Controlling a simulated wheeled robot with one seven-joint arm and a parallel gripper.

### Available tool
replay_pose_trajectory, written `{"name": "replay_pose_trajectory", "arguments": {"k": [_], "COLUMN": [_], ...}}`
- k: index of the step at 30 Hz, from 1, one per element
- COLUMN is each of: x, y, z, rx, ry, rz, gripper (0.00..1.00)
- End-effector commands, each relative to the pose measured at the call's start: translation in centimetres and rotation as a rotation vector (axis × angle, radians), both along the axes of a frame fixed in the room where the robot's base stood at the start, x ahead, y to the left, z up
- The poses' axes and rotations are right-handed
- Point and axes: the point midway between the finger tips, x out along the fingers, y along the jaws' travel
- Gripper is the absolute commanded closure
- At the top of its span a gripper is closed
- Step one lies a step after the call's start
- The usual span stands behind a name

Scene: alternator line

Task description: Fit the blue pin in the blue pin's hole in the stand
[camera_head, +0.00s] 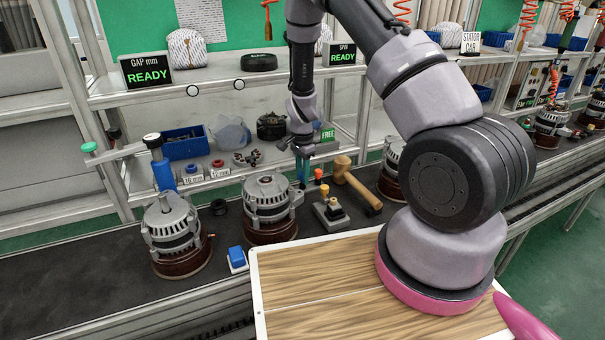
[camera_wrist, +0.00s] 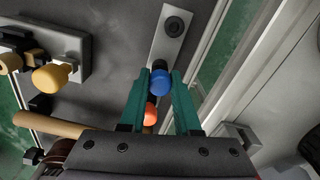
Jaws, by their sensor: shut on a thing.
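My gripper (camera_head: 302,178) hangs over the conveyor, pointing down, right of the middle alternator. In the wrist view its two teal fingers are closed on the blue pin (camera_wrist: 162,81), whose rounded blue end shows between the fingertips. The stand, a narrow grey plate (camera_wrist: 161,47) with a dark round socket (camera_wrist: 177,26), lies just beyond the blue pin. The blue pin overlaps the near end of the plate in this view; I cannot tell whether it touches it or sits in a hole. An orange pin (camera_wrist: 150,115) shows behind the fingers; it also shows in the head view (camera_head: 318,174).
Alternators (camera_head: 268,205) and (camera_head: 172,232) stand to the left. A blue-topped block (camera_head: 237,258) lies in front. Shelves with bins are behind.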

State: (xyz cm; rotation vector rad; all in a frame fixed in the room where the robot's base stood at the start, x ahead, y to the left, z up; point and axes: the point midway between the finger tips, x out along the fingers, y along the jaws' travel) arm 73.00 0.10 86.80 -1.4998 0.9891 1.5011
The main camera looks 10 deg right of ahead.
Motion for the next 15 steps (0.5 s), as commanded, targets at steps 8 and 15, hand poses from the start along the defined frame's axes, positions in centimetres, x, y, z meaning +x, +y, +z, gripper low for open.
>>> {"name": "replay_pose_trajectory", "arguments": {"k": [8,15], "x": [-0.01,-0.01], "y": [-0.01,-0.01], "z": [-0.32,-0.29], "rx": [0.0,0.0], "ry": [0.0,0.0], "rz": [0.001,0.001], "gripper": [0.34,0.34]}}
